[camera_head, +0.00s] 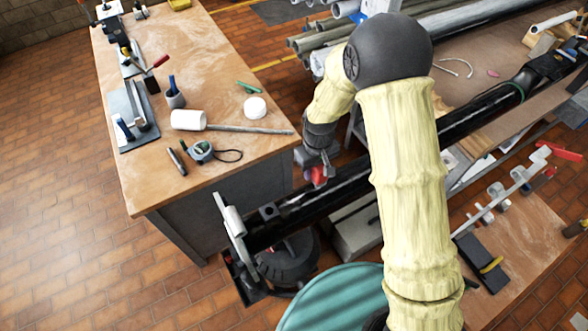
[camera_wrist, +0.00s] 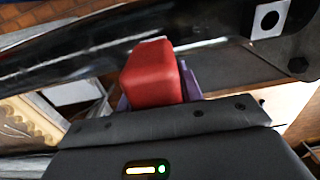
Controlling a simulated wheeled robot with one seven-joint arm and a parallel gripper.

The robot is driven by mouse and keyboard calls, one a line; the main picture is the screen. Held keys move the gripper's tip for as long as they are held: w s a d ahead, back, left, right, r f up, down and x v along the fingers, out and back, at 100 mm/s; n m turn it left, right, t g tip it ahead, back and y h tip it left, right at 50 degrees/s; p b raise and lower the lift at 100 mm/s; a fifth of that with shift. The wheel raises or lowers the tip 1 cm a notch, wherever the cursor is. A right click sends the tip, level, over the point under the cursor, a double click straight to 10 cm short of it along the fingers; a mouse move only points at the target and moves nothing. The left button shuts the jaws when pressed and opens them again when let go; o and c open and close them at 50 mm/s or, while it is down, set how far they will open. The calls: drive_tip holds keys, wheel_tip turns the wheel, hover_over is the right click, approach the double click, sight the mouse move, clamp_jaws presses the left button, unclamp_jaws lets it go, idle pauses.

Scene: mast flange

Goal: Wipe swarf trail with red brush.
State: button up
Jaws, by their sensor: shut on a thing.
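My gripper (camera_head: 317,166) is shut on a red brush (camera_head: 318,176), just above the long black mast tube (camera_head: 345,184), near its flange end. In the wrist view the red brush (camera_wrist: 152,72) is a blocky red body between purplish parts, with the black tube (camera_wrist: 90,50) passing behind it. I cannot tell whether the brush touches the tube, and its bristles are hidden. The plate-like flange (camera_head: 232,228) stands at the tube's lower left end. I cannot make out a swarf trail in either view.
A wooden workbench (camera_head: 150,80) at the left holds a white-headed mallet (camera_head: 188,120), a tape measure (camera_head: 201,151) and several other tools. Several pipes lie on a rack at the top. A lower bench (camera_head: 520,245) with clamps stands at the right. The tiled floor at the left is clear.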

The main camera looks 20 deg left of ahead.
drive_tip(key=shift+r+p, duration=0.6)
drive_tip(key=shift+r, duration=0.6)
